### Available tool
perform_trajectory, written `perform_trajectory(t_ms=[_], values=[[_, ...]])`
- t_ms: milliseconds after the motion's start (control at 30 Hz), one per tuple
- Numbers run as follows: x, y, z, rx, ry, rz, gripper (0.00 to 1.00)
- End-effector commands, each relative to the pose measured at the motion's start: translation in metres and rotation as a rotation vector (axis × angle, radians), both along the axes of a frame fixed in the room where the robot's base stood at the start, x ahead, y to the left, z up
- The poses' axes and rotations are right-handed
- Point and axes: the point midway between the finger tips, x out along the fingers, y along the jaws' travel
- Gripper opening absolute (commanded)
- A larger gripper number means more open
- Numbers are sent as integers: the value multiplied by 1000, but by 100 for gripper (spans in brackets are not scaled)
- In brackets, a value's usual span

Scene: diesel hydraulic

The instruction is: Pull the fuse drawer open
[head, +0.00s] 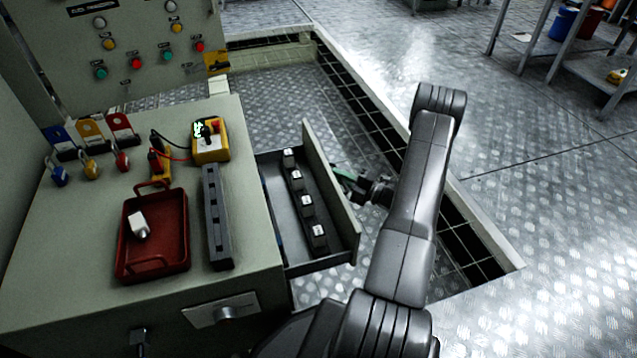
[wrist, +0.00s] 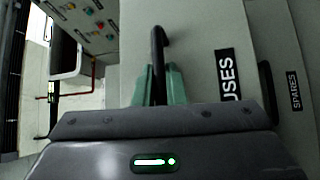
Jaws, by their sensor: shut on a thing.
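The fuse drawer (head: 326,172) stands pulled out from the right side of the grey-green cabinet, with a row of several dark fuse blocks with white tops (head: 307,207) inside. In the wrist view its front (wrist: 205,50) carries a black label, partly hidden, reading "USES". My gripper (head: 348,180) is at the outer face of the drawer front. The wrist view shows the green fingers of my gripper (wrist: 160,84) shut on the black bar handle (wrist: 158,45). The lower part of the handle is hidden behind my gripper body.
A red tray (head: 180,235) with a white item, a dark grey strip (head: 217,215) and a yellow meter (head: 211,140) lie on the cabinet top. Another drawer labelled "SPARES" (wrist: 295,90) is beside the fuse drawer. Open metal floor lies right of my arm.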

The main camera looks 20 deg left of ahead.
Motion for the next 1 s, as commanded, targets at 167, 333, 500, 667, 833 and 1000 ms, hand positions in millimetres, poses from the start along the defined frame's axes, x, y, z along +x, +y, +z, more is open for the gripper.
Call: perform_trajectory(t_ms=[167,333,500,667,833,1000], values=[[19,-23,-1,0,-2,-2,0],[30,-35,-1,-1,0,-1,0],[33,-40,-1,-1,2,0,0],[34,-40,-1,-1,2,0,0],[34,-40,-1,-1,2,0,0],[34,-40,-1,0,2,0,32]])
